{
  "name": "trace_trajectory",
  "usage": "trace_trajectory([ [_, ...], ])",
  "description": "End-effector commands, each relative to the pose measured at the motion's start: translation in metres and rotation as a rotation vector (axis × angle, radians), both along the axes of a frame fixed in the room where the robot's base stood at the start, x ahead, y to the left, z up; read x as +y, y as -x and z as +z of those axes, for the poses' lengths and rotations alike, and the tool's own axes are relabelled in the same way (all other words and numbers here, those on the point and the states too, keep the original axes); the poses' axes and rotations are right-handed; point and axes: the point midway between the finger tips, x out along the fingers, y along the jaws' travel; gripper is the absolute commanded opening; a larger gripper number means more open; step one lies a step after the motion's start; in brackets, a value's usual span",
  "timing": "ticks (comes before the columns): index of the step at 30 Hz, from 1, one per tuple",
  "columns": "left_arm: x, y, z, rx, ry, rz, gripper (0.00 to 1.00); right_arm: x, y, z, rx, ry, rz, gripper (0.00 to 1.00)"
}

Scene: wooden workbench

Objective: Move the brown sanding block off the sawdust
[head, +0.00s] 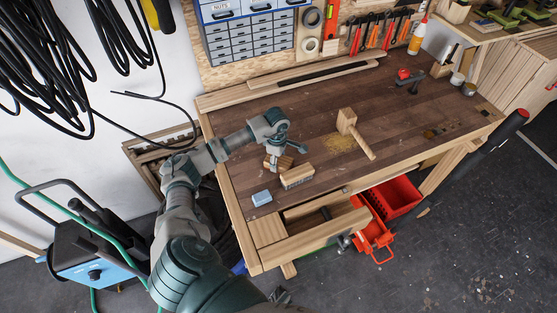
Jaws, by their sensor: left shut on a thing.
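My left gripper (275,158) is over the left part of the workbench, shut on a brown block (285,163) that looks like the sanding block. The gripper hides part of this block. I cannot tell whether it touches the bench top. The pale yellow sawdust (337,143) is a patch on the dark bench top, right of the gripper and apart from the held block. A wooden mallet (347,121) is at the sawdust's right edge, its handle pointing toward the front right. My right gripper is not in view.
A lighter wooden block with dark marks (297,177) is just in front of the held block. A blue block (262,197) lies near the front left corner. An open drawer (325,226) and red bins (398,197) are below the front edge.

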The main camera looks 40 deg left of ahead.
Motion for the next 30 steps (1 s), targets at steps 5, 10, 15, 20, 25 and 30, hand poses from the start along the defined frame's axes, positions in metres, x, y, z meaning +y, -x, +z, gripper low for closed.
trace_trajectory([
  [5,0.001,0.0,-0.002,0.002,0.0,0.002,0.84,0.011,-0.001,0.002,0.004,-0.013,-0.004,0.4],
  [10,-0.003,0.0,-0.001,0.001,-0.004,0.001,0.87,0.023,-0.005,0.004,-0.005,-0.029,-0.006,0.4],
  [15,-0.006,0.0,0.001,0.0,-0.007,0.0,0.87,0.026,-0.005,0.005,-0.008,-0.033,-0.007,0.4],
  [20,-0.004,-0.001,0.014,-0.003,-0.007,0.001,0.87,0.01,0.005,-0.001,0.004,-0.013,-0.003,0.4],
  [25,-0.001,-0.001,0.05,-0.005,-0.003,0.0,0.87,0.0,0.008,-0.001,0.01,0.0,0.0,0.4],
  [30,-0.001,0.0,0.088,-0.004,-0.002,0.001,0.87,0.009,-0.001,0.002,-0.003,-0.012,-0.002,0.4],
])
